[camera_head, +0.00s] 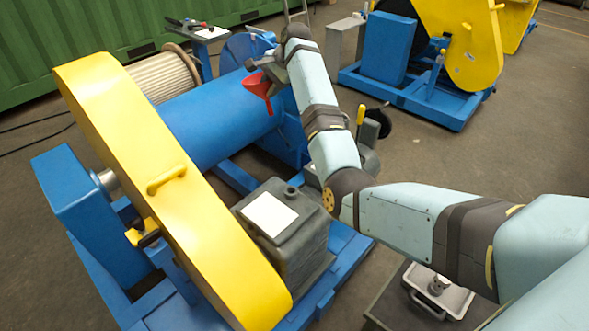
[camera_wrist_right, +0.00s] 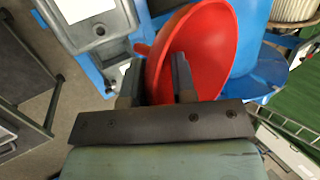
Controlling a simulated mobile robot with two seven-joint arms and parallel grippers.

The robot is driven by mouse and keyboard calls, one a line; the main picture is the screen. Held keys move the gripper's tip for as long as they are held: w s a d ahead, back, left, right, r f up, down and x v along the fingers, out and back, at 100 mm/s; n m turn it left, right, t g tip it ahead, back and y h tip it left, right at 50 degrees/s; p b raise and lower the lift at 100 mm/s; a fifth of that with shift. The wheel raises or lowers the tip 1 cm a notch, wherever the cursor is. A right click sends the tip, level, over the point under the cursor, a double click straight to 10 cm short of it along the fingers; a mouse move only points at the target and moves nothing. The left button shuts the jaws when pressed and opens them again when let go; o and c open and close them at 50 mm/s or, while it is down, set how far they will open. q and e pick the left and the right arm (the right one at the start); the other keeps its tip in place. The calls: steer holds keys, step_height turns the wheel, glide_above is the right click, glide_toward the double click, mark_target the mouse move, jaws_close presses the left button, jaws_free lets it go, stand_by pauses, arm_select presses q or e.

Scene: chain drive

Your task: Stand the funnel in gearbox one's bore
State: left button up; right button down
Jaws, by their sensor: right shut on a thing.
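A red funnel (camera_head: 258,84) is held by my right gripper (camera_head: 265,68) above the blue drum, its narrow end pointing down in the head view. In the right wrist view the wide red bowl of the funnel (camera_wrist_right: 208,45) lies between and beyond the two fingers of my right gripper (camera_wrist_right: 158,78). A grey gearbox (camera_head: 300,245) with a white plate stands nearer the camera, below and apart from the funnel. A small round bore (camera_head: 291,192) shows on its top. I see no label telling which gearbox it is. My left gripper is not in view.
A yellow chain guard (camera_head: 140,150) runs along the left side of the grey gearbox. The blue drum (camera_head: 215,120) lies behind it. A second grey housing (camera_head: 365,160) is partly hidden by my right arm. A grey case (camera_head: 440,295) lies at the bottom right.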

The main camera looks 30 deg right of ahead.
arm_select(q)
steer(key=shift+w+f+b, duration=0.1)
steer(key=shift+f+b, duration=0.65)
steer(key=shift+b, duration=0.15)
arm_select(e)
steer(key=s+d+f+m+t+h, duration=0.1)
steer(key=s+d+f+m+t, duration=0.1)
steer(key=f, duration=1.1)
steer(key=s+d+f+m+t+h, duration=0.1)
steer(key=s+f, duration=0.3)
steer(key=f, duration=1)
steer(key=shift+s+d+m+t, duration=0.2)
steer(key=shift+d+m+t, duration=0.3)
steer(key=shift+d, duration=0.05)
steer(key=shift+r, duration=0.1)
arm_select(q)
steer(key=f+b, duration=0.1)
steer(key=b, duration=0.1)
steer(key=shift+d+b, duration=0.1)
steer(key=shift+b, duration=0.2)
arm_select(e)
step_height(320, 180, down, 8)
steer(key=shift+f+m, duration=0.25)
steer(key=shift+m, duration=0.05)
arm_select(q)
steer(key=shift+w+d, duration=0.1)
arm_select(e)
steer(key=shift+a, duration=0.1)
